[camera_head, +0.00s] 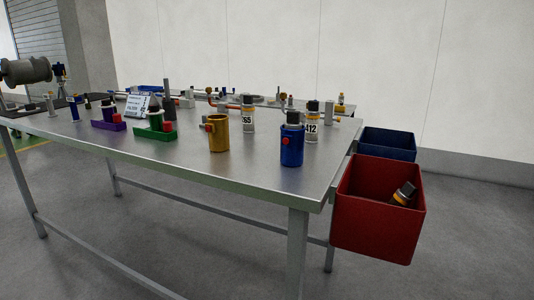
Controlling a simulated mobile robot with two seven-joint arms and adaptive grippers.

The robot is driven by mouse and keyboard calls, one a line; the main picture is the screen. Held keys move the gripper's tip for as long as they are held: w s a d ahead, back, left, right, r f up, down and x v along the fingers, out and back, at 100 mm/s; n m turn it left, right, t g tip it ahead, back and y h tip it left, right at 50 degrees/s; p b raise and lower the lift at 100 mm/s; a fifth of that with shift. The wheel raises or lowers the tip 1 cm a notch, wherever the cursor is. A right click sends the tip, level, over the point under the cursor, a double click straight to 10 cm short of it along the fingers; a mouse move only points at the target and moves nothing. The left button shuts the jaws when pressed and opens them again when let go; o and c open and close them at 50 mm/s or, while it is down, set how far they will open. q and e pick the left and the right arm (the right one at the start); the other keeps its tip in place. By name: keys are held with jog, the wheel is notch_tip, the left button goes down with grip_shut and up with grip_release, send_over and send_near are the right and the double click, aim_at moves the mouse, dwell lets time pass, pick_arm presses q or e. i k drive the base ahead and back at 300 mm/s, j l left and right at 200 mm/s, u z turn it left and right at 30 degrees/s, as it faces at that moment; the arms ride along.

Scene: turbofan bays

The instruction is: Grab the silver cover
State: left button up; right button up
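I cannot single out a silver cover with certainty. Small grey pieces stand on the metal table (180,157), such as a grey block (187,102) near the middle back and a grey piece (329,112) near the right end. Each is too small to identify. Neither of my grippers is in view.
A yellow cup (219,136), a green tray (147,136) and a purple tray (108,125) stand on the table. A red bin (375,226) holding a canister (404,193) and a blue bin (388,146) adjoin the right end. The table's front strip is clear.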

aim_at(31, 108)
jog(key=u, duration=2)
jog(key=i+u, duration=0.2)
jog(key=i, duration=4.6)
jog(key=i+j+z, duration=0.1)
jog(key=i+z, duration=0.15)
jog(key=i, duration=0.15)
jog(key=i+j+z, duration=0.5)
jog(key=i, duration=0.25)
jog(key=l, duration=0.1)
